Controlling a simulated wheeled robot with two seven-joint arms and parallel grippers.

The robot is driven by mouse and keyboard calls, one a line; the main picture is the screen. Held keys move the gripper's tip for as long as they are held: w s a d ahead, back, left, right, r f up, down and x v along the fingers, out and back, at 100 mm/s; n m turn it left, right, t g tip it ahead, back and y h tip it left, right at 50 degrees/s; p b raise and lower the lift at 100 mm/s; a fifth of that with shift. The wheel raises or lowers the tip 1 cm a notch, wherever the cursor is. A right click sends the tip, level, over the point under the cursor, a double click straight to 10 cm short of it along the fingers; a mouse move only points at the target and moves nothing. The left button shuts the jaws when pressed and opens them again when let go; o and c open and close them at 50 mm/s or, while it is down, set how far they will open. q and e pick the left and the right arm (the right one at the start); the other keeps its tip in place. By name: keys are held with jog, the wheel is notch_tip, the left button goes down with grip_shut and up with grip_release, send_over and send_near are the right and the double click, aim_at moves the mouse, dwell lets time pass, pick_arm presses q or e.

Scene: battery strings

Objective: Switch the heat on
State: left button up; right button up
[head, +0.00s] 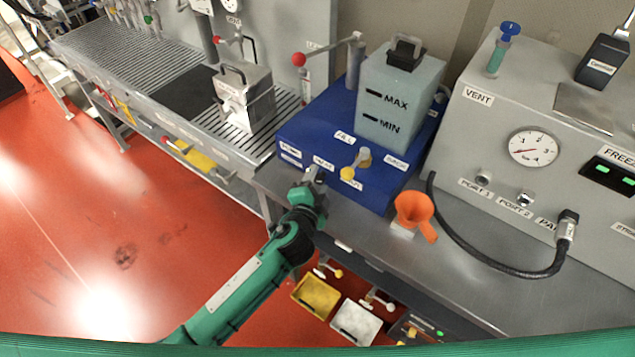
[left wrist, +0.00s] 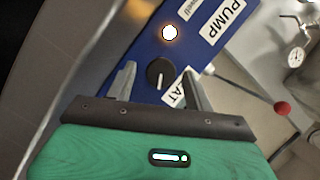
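The blue box (head: 378,190) stands on the metal bench, with a HEAT label (head: 322,162) on its front left part. In the left wrist view a black knob (left wrist: 160,73) with a white pointer line sits on the blue face, beside the partly hidden HEAT label (left wrist: 174,94). My left gripper (head: 314,175) is at the front of the box. In the left wrist view its two fingers (left wrist: 158,76) are apart, one on each side of the knob; I cannot tell whether they touch it. A lamp (left wrist: 170,32) glows near the PUMP label (left wrist: 222,20). My right gripper is out of view.
A grey tank (head: 400,95) with MAX and MIN marks stands on the blue box. An orange funnel (head: 413,207) and a black hose (head: 480,262) are to the right. A metal canister (head: 245,98) stands on the left bench. A red-knobbed lever (head: 300,60) is behind.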

pick_arm(q)
jog(key=shift+s+a, duration=0.15)
jog(key=shift+s, duration=0.3)
jog(key=b+v, duration=0.2)
jog(key=v, duration=1)
jog(key=shift+s+b, duration=0.4)
jog(key=shift+a+r, duration=0.1)
